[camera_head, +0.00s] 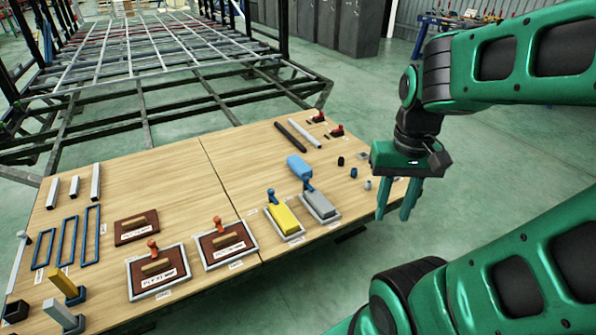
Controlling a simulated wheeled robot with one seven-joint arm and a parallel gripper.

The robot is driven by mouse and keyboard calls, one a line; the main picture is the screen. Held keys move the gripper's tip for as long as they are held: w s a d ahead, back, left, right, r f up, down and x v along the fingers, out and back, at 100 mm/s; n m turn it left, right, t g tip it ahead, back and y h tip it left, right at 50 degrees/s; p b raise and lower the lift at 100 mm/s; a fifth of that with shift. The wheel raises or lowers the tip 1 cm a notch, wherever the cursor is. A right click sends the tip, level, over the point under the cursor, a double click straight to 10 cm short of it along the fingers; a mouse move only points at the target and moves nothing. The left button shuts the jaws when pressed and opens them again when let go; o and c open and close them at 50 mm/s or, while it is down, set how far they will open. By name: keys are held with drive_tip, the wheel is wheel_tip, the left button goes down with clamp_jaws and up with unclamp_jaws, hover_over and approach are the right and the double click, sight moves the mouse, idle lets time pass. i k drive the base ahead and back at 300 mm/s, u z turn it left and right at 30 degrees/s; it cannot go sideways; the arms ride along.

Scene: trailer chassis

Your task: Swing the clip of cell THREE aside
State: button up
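Two brown plates in white-rimmed frames (137,293) (209,268) lie at the table's front, each with an orange-knobbed clip (152,246) (217,223). A yellow block (284,219) and a grey block (320,206) lie in pale trays to their right, each with a blue-knobbed clip (270,194) (308,185). The small labels are unreadable, so I cannot tell which is cell THREE. My gripper (392,215) points down near the table's right edge, right of the grey block and apart from it. Its two green fingers are apart with nothing between them.
The wooden table (190,205) also holds an unframed brown plate (136,227), a blue block (299,167), blue rectangular frames (68,242), bars and small cylinders. The trailer chassis (130,55) stands behind. Bare table lies between the left and right groups.

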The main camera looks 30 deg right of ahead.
sight(270, 192)
drive_tip(key=u, duration=0.3)
drive_tip(key=i, duration=1.3)
drive_tip(key=z, duration=0.35)
